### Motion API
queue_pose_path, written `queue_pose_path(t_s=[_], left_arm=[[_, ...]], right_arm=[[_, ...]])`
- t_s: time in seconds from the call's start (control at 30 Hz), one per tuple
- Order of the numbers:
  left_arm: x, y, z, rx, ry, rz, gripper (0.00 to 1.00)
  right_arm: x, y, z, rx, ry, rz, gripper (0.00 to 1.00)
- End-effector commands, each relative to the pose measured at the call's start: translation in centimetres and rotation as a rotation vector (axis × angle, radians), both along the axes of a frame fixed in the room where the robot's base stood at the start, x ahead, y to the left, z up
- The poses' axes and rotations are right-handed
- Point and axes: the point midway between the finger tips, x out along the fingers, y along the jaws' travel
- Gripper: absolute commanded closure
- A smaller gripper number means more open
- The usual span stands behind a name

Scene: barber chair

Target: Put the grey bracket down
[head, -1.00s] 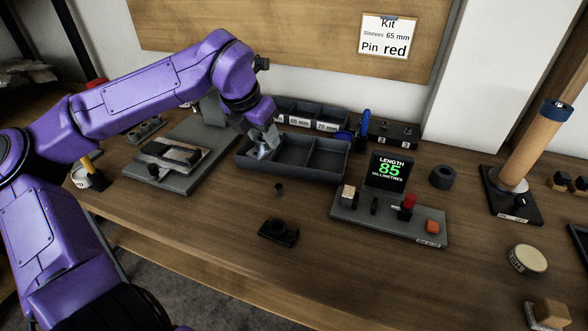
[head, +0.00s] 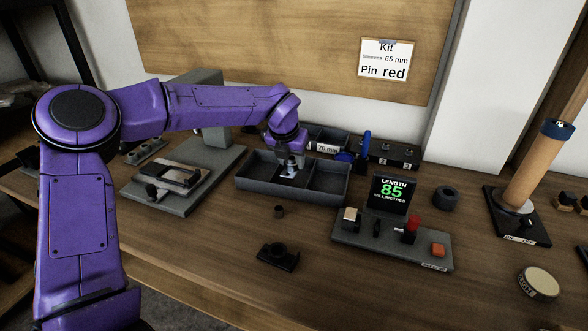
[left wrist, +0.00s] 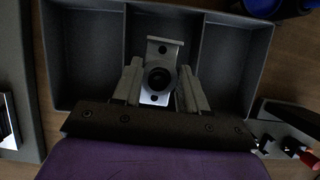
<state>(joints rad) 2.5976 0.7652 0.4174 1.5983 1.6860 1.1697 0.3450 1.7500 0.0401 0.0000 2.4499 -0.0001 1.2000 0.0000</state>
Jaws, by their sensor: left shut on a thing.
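My left gripper (head: 290,166) points down at the three-compartment dark grey tray (head: 333,203), over its middle compartment. It is shut on the grey bracket (head: 288,173). In the left wrist view the bracket (left wrist: 165,48) is a light metal plate with a round dark hole between my two fingers (left wrist: 160,86). The middle compartment of the tray (left wrist: 138,36) lies around it in that view. I cannot tell whether the bracket touches the tray floor. My right gripper is not in view.
A grey fixture (head: 170,199) stands to the left of the tray. A device with a display reading 85 (head: 391,193) stands to the right. The front middle of the bench is mostly clear.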

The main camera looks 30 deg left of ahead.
Motion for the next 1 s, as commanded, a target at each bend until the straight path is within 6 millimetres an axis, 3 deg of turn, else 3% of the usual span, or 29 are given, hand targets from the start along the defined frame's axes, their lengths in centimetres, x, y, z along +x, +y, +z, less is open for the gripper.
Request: queue_pose_path(t_s=[0.13,0.3,0.63,0.67,0.7,1.0], left_arm=[[0.9,0.0,-1.1,0.002,-0.001,-0.001,0.93],[1.0,0.0,-3.9,0.0,-0.001,-0.003,0.93],[1.0,0.0,-4.5,-0.001,-0.002,-0.002,0.93],[0.9,0.0,-4.5,-0.001,-0.001,-0.002,0.54],[0.9,0.0,-4.4,-0.001,-0.001,-0.002,0.47],[0.9,0.0,-4.1,0.0,-0.002,-0.001,0.47]], right_arm=[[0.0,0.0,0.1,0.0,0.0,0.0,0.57],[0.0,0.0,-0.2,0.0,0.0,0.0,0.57],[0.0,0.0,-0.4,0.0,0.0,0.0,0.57],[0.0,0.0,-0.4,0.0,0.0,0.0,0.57],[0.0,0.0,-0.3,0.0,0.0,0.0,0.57],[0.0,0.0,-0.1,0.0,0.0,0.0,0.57]])
